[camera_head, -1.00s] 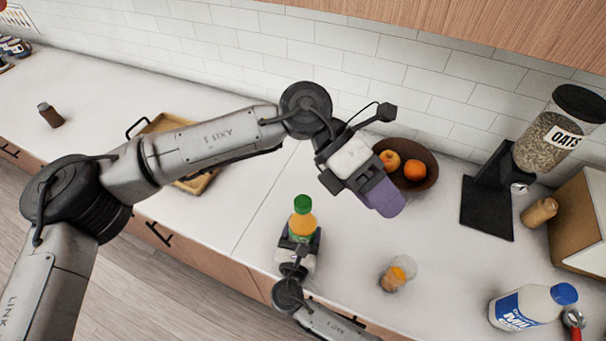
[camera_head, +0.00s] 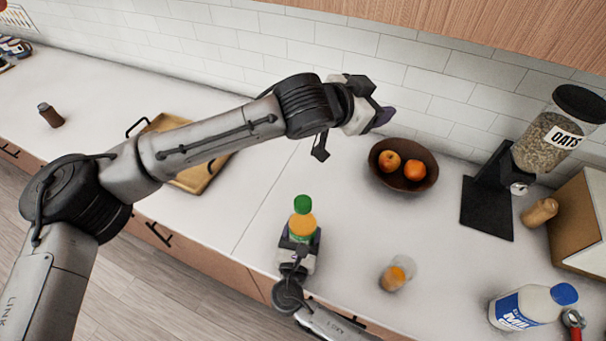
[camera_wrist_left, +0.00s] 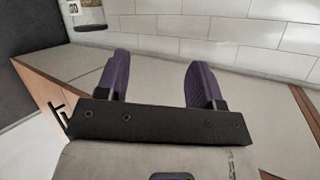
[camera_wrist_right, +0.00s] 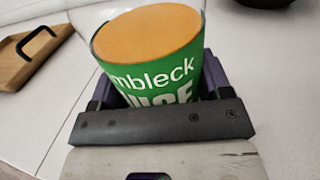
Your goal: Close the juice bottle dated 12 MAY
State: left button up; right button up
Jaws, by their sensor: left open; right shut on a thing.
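In the right wrist view the bottle's green label (camera_wrist_right: 158,75) sits between the fingers; no date can be read, and the cap is out of that view. My left gripper (camera_head: 382,117) is open and empty, raised near the back wall, above and behind the bottle and well apart from it. Its two fingers (camera_wrist_left: 158,80) show spread in the left wrist view.
A brown bowl (camera_head: 431,170) with fruit stands at the back. A small clear container (camera_head: 396,274) with orange contents is right of the bottle. A milk bottle (camera_head: 525,306), oats dispenser (camera_head: 547,140) and wooden tray (camera_head: 203,177) are farther off.

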pick_arm(q)
notch_tip(320, 180, down, 5)
jog(key=s+a+n+g+y, duration=0.2)
jog(key=a+n+y, duration=0.1)
jog(key=y, duration=0.1)
jog(key=n+g+y, duration=0.4)
jog(key=g+y, duration=0.2)
jog(key=y, duration=0.1)
send_over(302, 202)
jog(key=f, duration=0.5)
jog(key=shift+w+d+f, duration=0.1)
jog(key=shift+d+f, duration=0.05)
jog(key=shift+d, duration=0.2)
jog(key=shift+a+n, duration=0.3)
jog(key=shift+n, duration=0.1)
jog(key=shift+f, duration=4.05)
